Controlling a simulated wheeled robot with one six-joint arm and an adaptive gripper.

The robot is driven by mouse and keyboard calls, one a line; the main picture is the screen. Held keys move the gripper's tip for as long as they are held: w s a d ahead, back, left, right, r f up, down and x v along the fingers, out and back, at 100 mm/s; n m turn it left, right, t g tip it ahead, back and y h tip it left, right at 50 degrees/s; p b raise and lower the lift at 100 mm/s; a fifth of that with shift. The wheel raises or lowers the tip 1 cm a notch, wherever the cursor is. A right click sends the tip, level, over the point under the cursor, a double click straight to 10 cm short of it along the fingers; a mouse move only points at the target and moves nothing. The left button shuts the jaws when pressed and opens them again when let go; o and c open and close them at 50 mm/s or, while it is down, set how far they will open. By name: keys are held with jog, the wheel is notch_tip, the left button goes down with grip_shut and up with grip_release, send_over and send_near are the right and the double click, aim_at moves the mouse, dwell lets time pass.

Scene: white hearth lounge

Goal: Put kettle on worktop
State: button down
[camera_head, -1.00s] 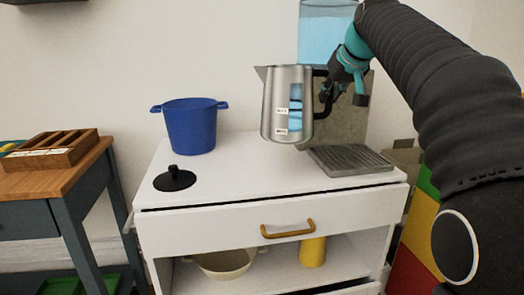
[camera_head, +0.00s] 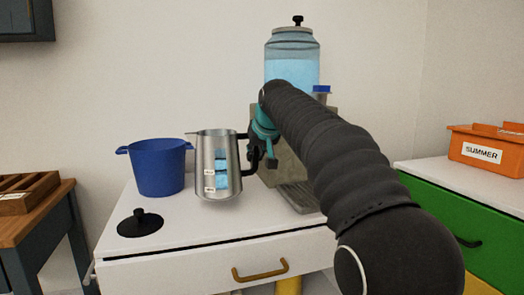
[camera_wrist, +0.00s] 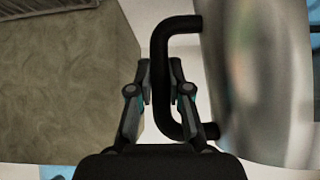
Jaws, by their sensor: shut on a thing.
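The kettle (camera_head: 217,165) is a steel jug with a black handle, a spout to the left and a blue level window. My gripper (camera_head: 262,152) is shut on its handle, on the right side of the kettle. In the wrist view the black handle (camera_wrist: 160,75) passes between the fingers (camera_wrist: 160,90), and the blurred steel body (camera_wrist: 265,80) is on the right. The kettle is upright at the white worktop (camera_head: 215,228). I cannot tell whether its base touches the top or is slightly above it.
A blue pot (camera_head: 158,168) stands left of the kettle and a black lid (camera_head: 140,223) lies in front of it. A water dispenser (camera_head: 292,58) with a drip tray (camera_head: 298,196) is behind my arm. A green drawer unit (camera_head: 450,215) bears an orange box (camera_head: 487,148) at right.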

aim_at(256, 165)
jog(key=shift+f+b, duration=0.55)
jog(key=shift+f, duration=1.2)
jog(key=c, duration=1.1)
grip_release()
jog(key=shift+f, duration=0.25)
jog(key=v, duration=1.2)
jog(key=shift+s+p, duration=0.1)
jog(key=shift+p, duration=0.25)
